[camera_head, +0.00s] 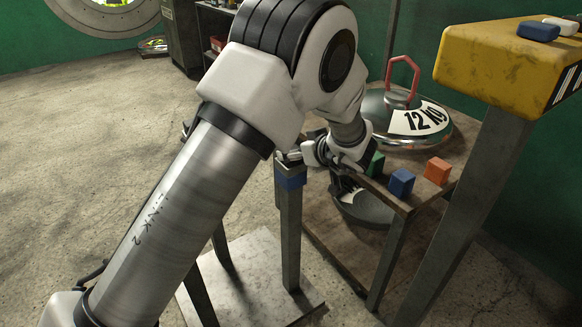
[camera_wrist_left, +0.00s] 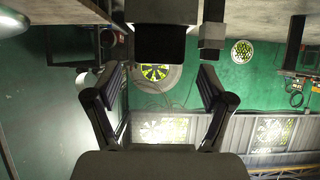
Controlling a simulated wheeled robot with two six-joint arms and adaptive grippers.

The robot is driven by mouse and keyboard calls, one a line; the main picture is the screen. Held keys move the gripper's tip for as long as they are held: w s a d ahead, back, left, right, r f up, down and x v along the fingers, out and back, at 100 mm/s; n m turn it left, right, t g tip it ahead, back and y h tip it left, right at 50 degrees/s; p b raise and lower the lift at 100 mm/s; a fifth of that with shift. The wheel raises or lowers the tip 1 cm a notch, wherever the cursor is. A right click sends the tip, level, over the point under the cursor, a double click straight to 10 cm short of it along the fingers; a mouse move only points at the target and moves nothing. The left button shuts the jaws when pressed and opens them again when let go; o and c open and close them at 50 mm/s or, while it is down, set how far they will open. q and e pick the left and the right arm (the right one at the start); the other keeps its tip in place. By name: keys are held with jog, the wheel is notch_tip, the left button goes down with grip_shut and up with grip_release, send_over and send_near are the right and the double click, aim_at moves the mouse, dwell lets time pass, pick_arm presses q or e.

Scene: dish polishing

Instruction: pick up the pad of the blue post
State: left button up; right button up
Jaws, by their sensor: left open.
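A blue block-shaped pad (camera_head: 401,182) sits at the front edge of a wooden table, between a green pad (camera_head: 376,164) and an orange pad (camera_head: 437,171). A post with a blue band (camera_head: 290,180) stands left of them. Another dark blue pad (camera_head: 538,30) lies on a yellow beam. My left gripper (camera_head: 345,188) is by the table edge, left of the green pad, partly hidden by its wrist. In the wrist view my left gripper (camera_wrist_left: 157,85) is open, with dark blocky shapes above it that I cannot identify. My right gripper is not in view.
A round metal weight (camera_head: 400,125) marked 12 kg with a red handle stands on the table behind the pads. A dark round dish (camera_head: 362,208) is below the table edge. The yellow beam (camera_head: 500,65) stands at right. Open concrete floor lies left.

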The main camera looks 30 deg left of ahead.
aim_at(291, 149)
pick_arm(q)
jog(key=b+x, duration=0.1)
jog(key=x, duration=0.3)
jog(key=shift+w+d+f, duration=0.1)
jog(key=c, duration=1.4)
jog(key=shift+o, duration=0.2)
